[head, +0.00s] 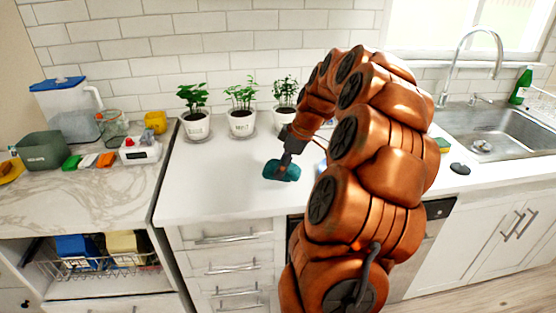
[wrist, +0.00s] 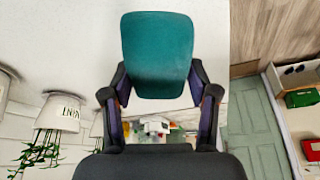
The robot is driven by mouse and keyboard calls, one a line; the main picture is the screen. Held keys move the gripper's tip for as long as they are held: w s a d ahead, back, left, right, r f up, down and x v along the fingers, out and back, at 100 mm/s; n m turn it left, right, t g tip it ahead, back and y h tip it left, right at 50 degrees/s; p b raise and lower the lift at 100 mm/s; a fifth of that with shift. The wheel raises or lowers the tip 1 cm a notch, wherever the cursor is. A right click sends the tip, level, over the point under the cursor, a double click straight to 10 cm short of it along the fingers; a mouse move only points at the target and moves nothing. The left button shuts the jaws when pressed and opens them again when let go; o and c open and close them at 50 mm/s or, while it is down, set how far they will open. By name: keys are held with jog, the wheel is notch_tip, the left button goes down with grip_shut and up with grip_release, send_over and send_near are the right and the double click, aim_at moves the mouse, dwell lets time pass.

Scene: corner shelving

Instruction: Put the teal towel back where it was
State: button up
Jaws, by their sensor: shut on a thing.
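The teal towel (head: 282,171) is a small folded piece at the end of my arm, over the white counter left of the arm in the head view. In the wrist view the teal towel (wrist: 158,55) shows as a flat rounded rectangle beyond the fingers. My gripper (wrist: 160,100) has a finger at each side of the towel's near end and is shut on it. In the head view my gripper (head: 285,160) points down at the counter. I cannot tell whether the towel touches the counter.
Three potted herbs (head: 242,122) stand along the back wall behind the towel. A marble counter (head: 90,185) at left holds a grey bin (head: 43,150), sponges and a white scale-like device (head: 139,151). A sink (head: 490,130) is at right. The white counter (head: 200,190) left of the towel is clear.

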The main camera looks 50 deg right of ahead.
aim_at(278, 162)
jog(key=shift+w+d+f+p, duration=0.1)
jog(key=shift+w+d+p, duration=0.2)
jog(key=shift+w+d, duration=0.55)
jog(key=shift+w+d+f+p, duration=0.1)
jog(key=shift+w+d+p, duration=0.3)
jog(key=shift+w, duration=0.6)
jog(key=shift+w+d+f+p, duration=0.1)
jog(key=shift+w+d+p, duration=0.1)
jog(key=shift+w+d, duration=0.7)
jog(key=shift+w, duration=0.15)
jog(key=shift+w, duration=0.15)
jog(key=shift+f+p, duration=0.8)
jog(key=shift+f, duration=0.95)
jog(key=shift+f+b, duration=0.25)
jog(key=shift+b, duration=0.05)
jog(key=o, duration=1.2)
jog(key=shift+r, duration=0.1)
